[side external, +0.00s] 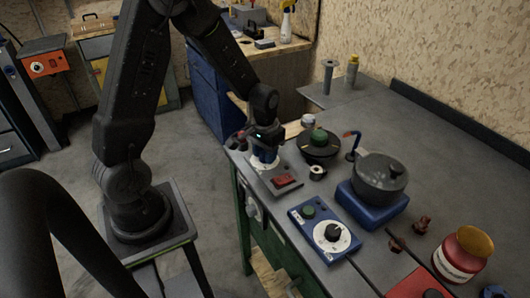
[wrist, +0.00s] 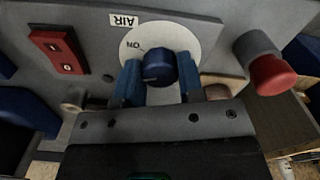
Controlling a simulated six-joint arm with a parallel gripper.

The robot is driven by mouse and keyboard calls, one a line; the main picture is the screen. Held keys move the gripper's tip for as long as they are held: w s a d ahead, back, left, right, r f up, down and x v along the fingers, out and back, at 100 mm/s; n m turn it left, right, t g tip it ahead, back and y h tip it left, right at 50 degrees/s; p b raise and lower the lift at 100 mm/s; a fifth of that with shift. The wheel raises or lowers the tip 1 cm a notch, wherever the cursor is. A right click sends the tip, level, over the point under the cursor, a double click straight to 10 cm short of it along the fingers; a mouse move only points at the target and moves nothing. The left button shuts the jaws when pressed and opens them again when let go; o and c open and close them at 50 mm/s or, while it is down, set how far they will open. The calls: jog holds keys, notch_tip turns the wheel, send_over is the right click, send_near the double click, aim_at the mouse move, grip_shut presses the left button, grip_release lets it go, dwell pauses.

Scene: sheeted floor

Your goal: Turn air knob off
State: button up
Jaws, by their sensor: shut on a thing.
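The air knob (wrist: 160,66) is a round dark blue knob on a white dial disc (wrist: 178,35) with an AIR label (wrist: 124,20) beside it. In the wrist view the label and the ON mark left of the knob appear upside down. My gripper (wrist: 160,80) is shut on the knob, with one blue finger on its left side and one on its right. In the side view my gripper (side external: 265,157) points down at the grey panel (side external: 263,185) near the bench edge and hides the knob. I cannot tell the knob's exact setting.
A red rocker switch (wrist: 58,50) is on the same panel, and a red-capped button (wrist: 270,75) stands right of the dial in the wrist view. A blue control box (side external: 324,236), a dark pot (side external: 380,178) and a red jar (side external: 463,254) stand on the bench.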

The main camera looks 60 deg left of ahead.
jog(key=n, duration=1.4)
jog(key=shift+n, duration=0.3)
dwell(0.4)
jog(key=o, duration=0.9)
jog(key=shift+r, duration=0.1)
notch_tip(320, 180, up, 14)
jog(key=shift+f, duration=0.15)
